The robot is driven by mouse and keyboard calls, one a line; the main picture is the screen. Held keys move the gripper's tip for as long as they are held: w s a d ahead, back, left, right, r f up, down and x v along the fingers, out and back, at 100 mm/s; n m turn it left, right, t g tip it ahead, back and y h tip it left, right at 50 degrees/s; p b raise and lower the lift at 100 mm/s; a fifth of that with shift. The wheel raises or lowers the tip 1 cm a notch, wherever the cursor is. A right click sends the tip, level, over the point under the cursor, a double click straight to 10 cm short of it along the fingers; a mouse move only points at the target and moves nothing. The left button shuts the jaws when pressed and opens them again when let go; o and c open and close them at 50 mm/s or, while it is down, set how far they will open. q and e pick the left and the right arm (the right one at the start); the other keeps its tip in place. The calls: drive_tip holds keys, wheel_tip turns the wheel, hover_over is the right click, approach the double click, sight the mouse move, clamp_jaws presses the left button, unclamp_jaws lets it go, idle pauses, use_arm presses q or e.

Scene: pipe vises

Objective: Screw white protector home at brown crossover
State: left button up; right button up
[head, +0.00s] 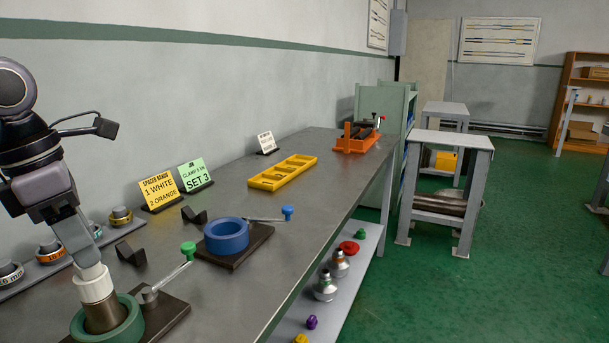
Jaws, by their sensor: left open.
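The white protector (94,286) sits upright on top of the brown crossover (104,315) at the lower left of the head view. How far it is threaded on cannot be told. The crossover stands in the green ring-shaped vise (130,327), which has a handle with a green knob (188,248). My left gripper (86,262) comes down from the upper left with its fingers at the top of the white protector. It is open; one finger hides the other and part of the protector's top. My right gripper is not in view.
A blue vise (227,236) with a blue-knobbed handle stands farther along the bench (300,222). Behind are a yellow tray (283,172), sign cards (160,191) and an orange rack (355,140). Collared pieces (51,251) line the left. A lower shelf (350,262) holds silver and coloured parts.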

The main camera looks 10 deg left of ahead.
use_arm(q)
drive_tip(key=shift+n, duration=0.6)
drive_tip(key=shift+f+n+t+y+b, duration=0.15)
drive_tip(key=shift+n+t+y+b, duration=0.15)
drive_tip(key=shift+n+b, duration=0.7)
drive_tip(key=n, duration=0.2)
drive_tip(key=shift+s+a+n, duration=0.1)
drive_tip(key=shift+s+n, duration=0.05)
drive_tip(key=shift+n, duration=0.15)
drive_tip(key=shift+s+b, duration=0.1)
drive_tip(key=shift+b, duration=0.25)
drive_tip(key=shift+s+a+n+y+b, duration=0.2)
drive_tip(key=shift+n+y+b, duration=0.25)
drive_tip(key=shift+n, duration=0.55)
drive_tip(key=n, duration=0.2)
drive_tip(key=n+b, duration=0.1)
drive_tip(key=n, duration=0.1)
drive_tip(key=shift+s+d+n+y, duration=0.15)
drive_tip(key=shift+s+n+y, duration=0.05)
drive_tip(key=shift+n+y, duration=0.15)
drive_tip(key=shift+s+d+n+y, duration=0.15)
drive_tip(key=shift+n+y, duration=0.1)
drive_tip(key=shift+n, duration=1.15)
drive_tip(key=shift+w+d+n+y, duration=0.1)
drive_tip(key=shift+n+y, duration=0.15)
drive_tip(key=shift+n, duration=1.1)
